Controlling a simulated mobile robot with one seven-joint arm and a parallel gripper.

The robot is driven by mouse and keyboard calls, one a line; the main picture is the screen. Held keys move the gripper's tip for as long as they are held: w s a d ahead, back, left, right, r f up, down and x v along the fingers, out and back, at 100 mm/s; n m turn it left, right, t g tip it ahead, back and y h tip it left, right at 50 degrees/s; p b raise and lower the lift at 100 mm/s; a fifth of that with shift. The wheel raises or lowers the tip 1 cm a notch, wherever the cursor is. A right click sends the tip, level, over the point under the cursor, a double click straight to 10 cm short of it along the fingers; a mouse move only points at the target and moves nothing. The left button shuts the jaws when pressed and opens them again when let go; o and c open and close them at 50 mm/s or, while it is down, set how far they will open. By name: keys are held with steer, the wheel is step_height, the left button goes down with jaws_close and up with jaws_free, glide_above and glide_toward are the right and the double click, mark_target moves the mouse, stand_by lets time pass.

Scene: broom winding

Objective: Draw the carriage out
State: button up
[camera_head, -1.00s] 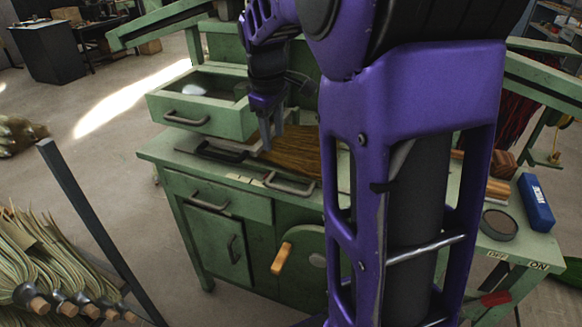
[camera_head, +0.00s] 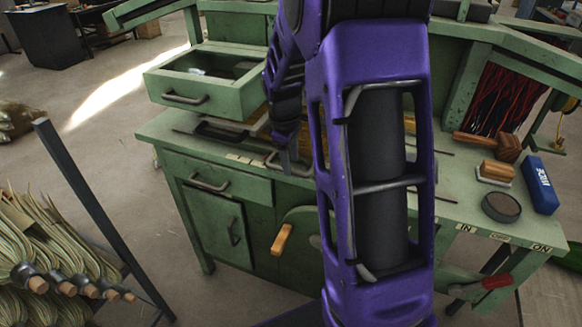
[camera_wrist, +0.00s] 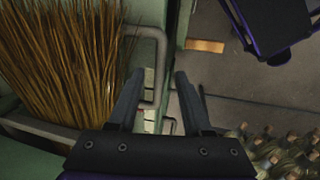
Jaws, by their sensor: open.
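The carriage lies on the green bench top, bearing straw bristles (camera_wrist: 65,60); in the head view my arm hides much of it. Its grey U-shaped handle (camera_head: 272,160) sticks out at the bench's front edge, and it also shows in the wrist view (camera_wrist: 160,50). My gripper (camera_head: 290,168) points down at this handle. In the wrist view my gripper (camera_wrist: 161,76) is open, and the handle's bar appears between the two fingers. I cannot tell whether either finger touches it.
A pulled-out drawer (camera_head: 190,95) stands above the bench at left. A crank with a wooden grip (camera_head: 282,240) juts from the front. A blue box (camera_head: 538,185), a round tin (camera_head: 501,207) and a mallet (camera_head: 505,148) lie at right. A dark post (camera_head: 85,200) and broom bundles stand at front left.

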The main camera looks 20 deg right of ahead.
steer(key=shift+w+d+f, duration=0.15)
steer(key=shift+f, duration=0.95)
jaws_close()
stand_by(0.7)
